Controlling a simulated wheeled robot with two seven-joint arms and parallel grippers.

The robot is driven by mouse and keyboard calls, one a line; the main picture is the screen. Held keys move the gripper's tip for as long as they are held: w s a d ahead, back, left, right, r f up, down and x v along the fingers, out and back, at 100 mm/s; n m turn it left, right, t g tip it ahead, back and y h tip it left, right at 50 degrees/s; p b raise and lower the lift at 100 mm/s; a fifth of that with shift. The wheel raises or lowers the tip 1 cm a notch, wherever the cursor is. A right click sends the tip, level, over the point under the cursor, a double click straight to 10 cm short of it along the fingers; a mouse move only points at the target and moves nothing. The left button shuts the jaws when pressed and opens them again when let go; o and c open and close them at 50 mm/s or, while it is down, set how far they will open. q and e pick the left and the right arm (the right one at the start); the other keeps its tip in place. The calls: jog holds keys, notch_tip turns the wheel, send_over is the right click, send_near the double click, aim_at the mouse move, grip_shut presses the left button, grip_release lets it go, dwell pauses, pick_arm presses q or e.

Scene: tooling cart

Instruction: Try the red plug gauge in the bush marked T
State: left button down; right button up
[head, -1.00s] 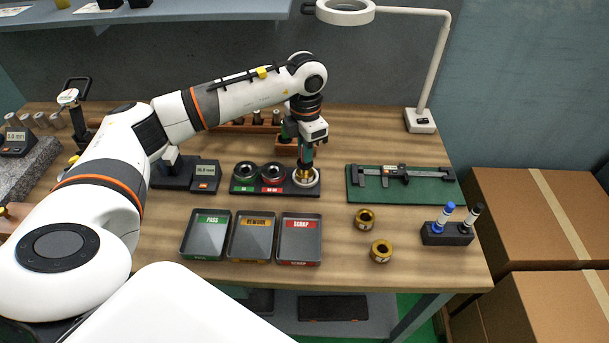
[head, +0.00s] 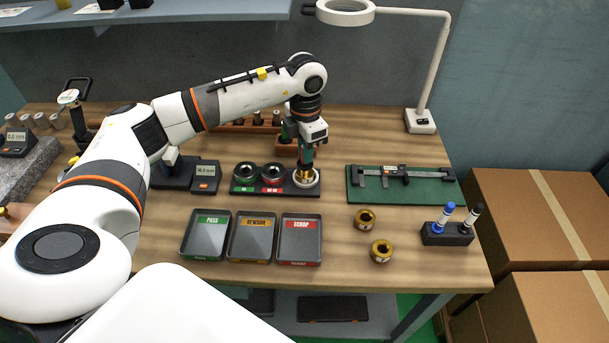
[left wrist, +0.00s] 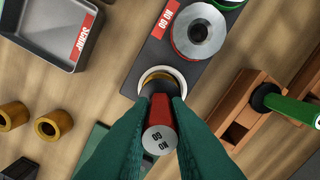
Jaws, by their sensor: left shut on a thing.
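My left gripper (head: 306,165) is shut on the red plug gauge (left wrist: 162,128), whose end face reads NO GO in the left wrist view. It holds the gauge upright over a brass bush (head: 304,176). This bush sits in a white ring at the right end of a black stand. In the left wrist view, the gauge's dark far end overlaps the bush (left wrist: 155,77); I cannot tell how far it is inside. Two more brass bushes (head: 365,219) (head: 381,251) stand on the table at the right. I cannot read a T. My right gripper is out of view.
The black stand (head: 236,189) also holds a green and a red ring gauge (head: 272,172). PASS, REWORK and SCRAP trays (head: 300,262) lie in front. A caliper on a green mat (head: 448,190) lies right. A wooden rack (left wrist: 228,128) with a green-handled gauge (left wrist: 292,106) is close by.

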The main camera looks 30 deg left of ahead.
pick_arm(q)
jog(key=shift+r, duration=0.1)
dwell(0.7)
jog(key=shift+r+p, duration=0.45)
jog(key=shift+r, duration=0.05)
jog(key=shift+r+p, duration=0.45)
jog(key=shift+r, duration=0.4)
jog(key=shift+r, duration=0.1)
jog(key=shift+r+p, duration=1.6)
jog(key=shift+r, duration=0.8)
jog(key=shift+w, duration=0.1)
